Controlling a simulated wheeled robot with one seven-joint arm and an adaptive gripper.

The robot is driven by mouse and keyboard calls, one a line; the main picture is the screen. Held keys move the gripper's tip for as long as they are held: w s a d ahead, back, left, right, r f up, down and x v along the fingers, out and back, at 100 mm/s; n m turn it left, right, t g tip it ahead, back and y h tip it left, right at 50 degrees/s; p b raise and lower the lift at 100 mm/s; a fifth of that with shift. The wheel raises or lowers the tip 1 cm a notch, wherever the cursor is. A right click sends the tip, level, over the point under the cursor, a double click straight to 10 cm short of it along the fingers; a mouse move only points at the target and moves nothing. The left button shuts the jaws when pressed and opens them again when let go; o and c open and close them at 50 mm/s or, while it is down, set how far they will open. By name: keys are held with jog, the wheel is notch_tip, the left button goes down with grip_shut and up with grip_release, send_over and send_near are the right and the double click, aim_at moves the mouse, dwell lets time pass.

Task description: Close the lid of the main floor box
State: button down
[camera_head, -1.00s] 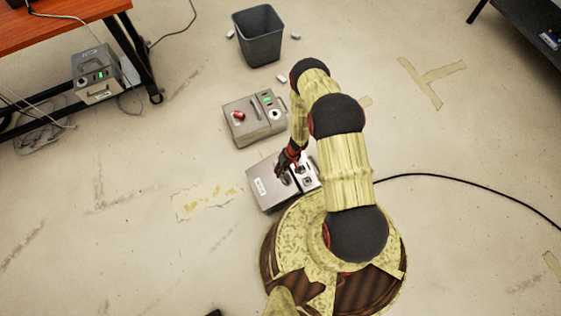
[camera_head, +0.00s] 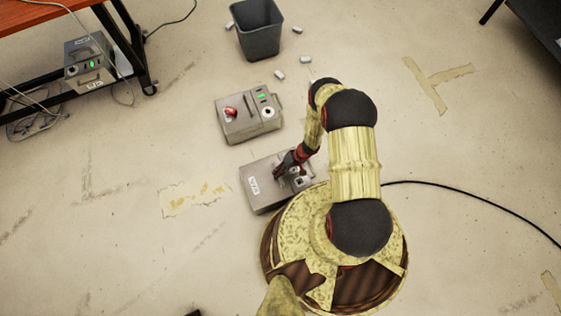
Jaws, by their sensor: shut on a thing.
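A grey metal floor box (camera_head: 262,198) with a white label on its left part sits on the floor just left of my round base. A lighter panel with small fittings shows at its right end, partly behind my arm. My gripper (camera_head: 280,171) reaches down onto the top of this box. It is shut on part of the box's lid, seemingly its handle; the fingertips are small and the exact grip is hard to make out. How far the lid stands open cannot be told from this view.
A second grey box (camera_head: 235,124) with a red knob and a green light stands just behind. Another box (camera_head: 87,62) stands by the orange-topped table at left. A black cable (camera_head: 470,197) runs right.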

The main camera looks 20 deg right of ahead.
jog(key=shift+s+d+f, duration=0.25)
jog(key=shift+f, duration=0.15)
jog(key=c, duration=1.7)
grip_release()
jog(key=shift+c, duration=0.2)
jog(key=shift+w+r, duration=0.1)
jog(key=shift+r, duration=0.1)
jog(key=shift+w+d+r, duration=0.1)
jog(key=shift+d+r, duration=0.2)
jog(key=shift+r, duration=0.15)
jog(key=v, duration=1)
jog(key=shift+d+r, duration=0.15)
jog(key=shift+r, duration=0.15)
